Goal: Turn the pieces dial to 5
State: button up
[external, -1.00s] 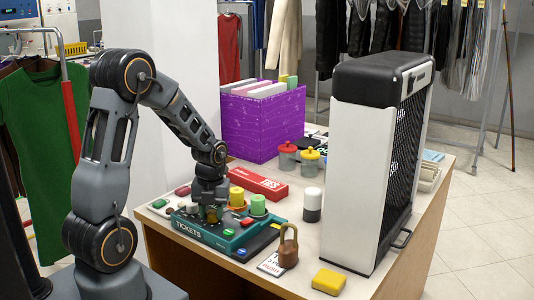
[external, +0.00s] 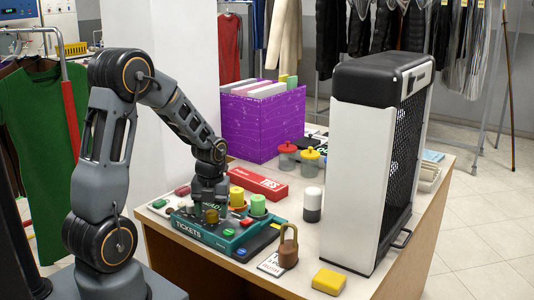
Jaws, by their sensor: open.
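The teal ticket machine (external: 190,227), marked TICKETS, sits near the table's front left edge. My gripper (external: 210,207) points straight down over the left part of the machine, just behind the brass-coloured knob. Its fingers are small and partly hidden at this distance, and I cannot tell whether they touch a knob. I cannot make out which knob is the pieces dial or read any setting.
A red box (external: 262,184) lies behind the machine. A brass padlock (external: 288,247) stands at its right front, with a yellow block (external: 328,281) nearby. A tall white and black unit (external: 372,160) fills the table's right. A purple box (external: 262,122) stands at the back.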

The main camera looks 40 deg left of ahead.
aim_at(213, 213)
notch_tip(213, 213, up, 13)
jog(key=shift+d+p, duration=0.2)
jog(key=shift+p, duration=0.15)
jog(key=shift+w, duration=0.1)
dwell(0.5)
